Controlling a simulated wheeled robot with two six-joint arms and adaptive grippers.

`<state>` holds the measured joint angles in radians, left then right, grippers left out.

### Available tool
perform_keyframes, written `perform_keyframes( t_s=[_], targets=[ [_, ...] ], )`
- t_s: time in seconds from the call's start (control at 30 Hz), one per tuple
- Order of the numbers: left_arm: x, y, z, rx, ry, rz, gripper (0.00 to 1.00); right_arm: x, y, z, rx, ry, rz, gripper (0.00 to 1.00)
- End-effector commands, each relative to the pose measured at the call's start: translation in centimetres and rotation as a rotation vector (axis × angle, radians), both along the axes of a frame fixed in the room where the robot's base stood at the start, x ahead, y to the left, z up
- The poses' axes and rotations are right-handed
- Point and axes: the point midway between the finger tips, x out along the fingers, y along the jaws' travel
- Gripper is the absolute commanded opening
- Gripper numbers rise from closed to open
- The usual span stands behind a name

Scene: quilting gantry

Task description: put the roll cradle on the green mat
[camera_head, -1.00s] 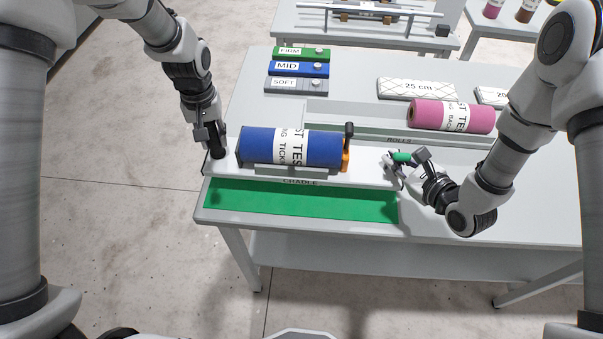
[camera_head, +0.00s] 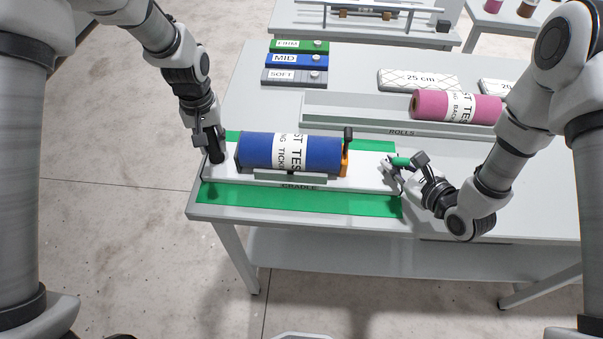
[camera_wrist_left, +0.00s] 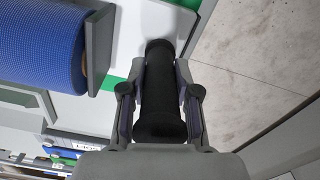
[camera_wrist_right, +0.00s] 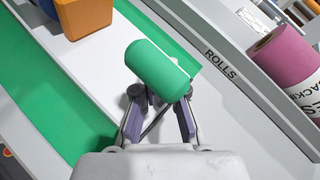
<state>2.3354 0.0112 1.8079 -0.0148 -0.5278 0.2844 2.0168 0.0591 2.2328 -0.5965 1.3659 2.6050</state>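The roll cradle (camera_head: 372,172) is a long white board carrying a blue roll (camera_head: 322,152) with a white printed band. It lies over the green mat (camera_head: 330,202), with green showing along its front and back sides. I cannot tell whether it touches the mat. My left gripper (camera_head: 213,143) is shut on the black handle (camera_wrist_left: 160,85) at the cradle's left end. My right gripper (camera_head: 410,164) is shut on the green handle (camera_wrist_right: 158,70) at its right end. The roll and cradle hide the mat's middle.
A pink roll (camera_head: 428,106) lies in the white ROLLS tray (camera_head: 345,112) behind. Firm, mid and soft blocks (camera_head: 297,61) are stacked in a row at the back left. White quilted pieces (camera_head: 418,78) lie at the back. The table's front edge is close to the mat.

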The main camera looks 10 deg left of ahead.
Motion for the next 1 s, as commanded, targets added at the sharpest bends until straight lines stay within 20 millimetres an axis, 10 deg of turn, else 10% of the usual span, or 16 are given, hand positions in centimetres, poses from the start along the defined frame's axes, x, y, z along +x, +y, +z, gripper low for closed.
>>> perform_keyframes(
  t_s=[0.47, 1.0],
  targets=[
    [0.1, 0.0, 1.1, 0.001, -0.002, 0.000, 0.55, 0.0, 0.0, 0.2, 0.000, 0.000, 0.000, 0.34],
    [0.0, 0.0, 12.0, 0.001, -0.002, 0.000, 0.55, 0.0, 0.0, 0.2, 0.000, 0.000, -0.001, 0.34]
  ],
)
